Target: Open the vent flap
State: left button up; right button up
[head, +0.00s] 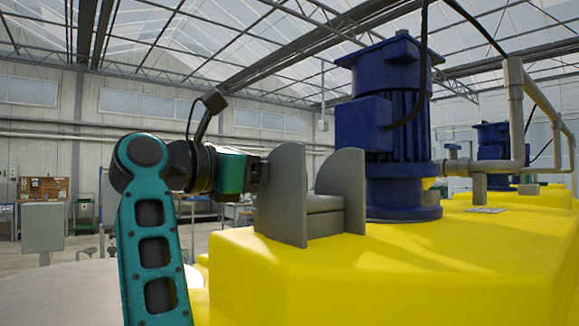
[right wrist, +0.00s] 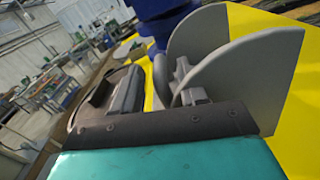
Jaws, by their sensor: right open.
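The grey vent housing stands on a yellow tank, with two upright rounded side plates (head: 282,195). A low grey block (head: 324,216) lies between them; I take it for the vent flap, and it looks closed down, but I cannot be sure. My right gripper (head: 260,172) is at the left side plate in the head view, its tips partly hidden near the plate. In the right wrist view my right gripper (right wrist: 154,88) is open, with yellow showing between the fingers. The side plates (right wrist: 245,75) stand close beside the right-hand finger; contact is unclear. My left gripper is not seen.
A large blue motor (head: 388,130) stands right behind the housing, with a cable and grey pipes (head: 515,95) at right. The yellow tank top (head: 430,250) is clear in front. A grey box on a post (head: 43,228) stands far left.

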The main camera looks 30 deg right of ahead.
jog(key=shift+w+d, duration=0.15)
jog(key=shift+d, duration=1.45)
grip_shut()
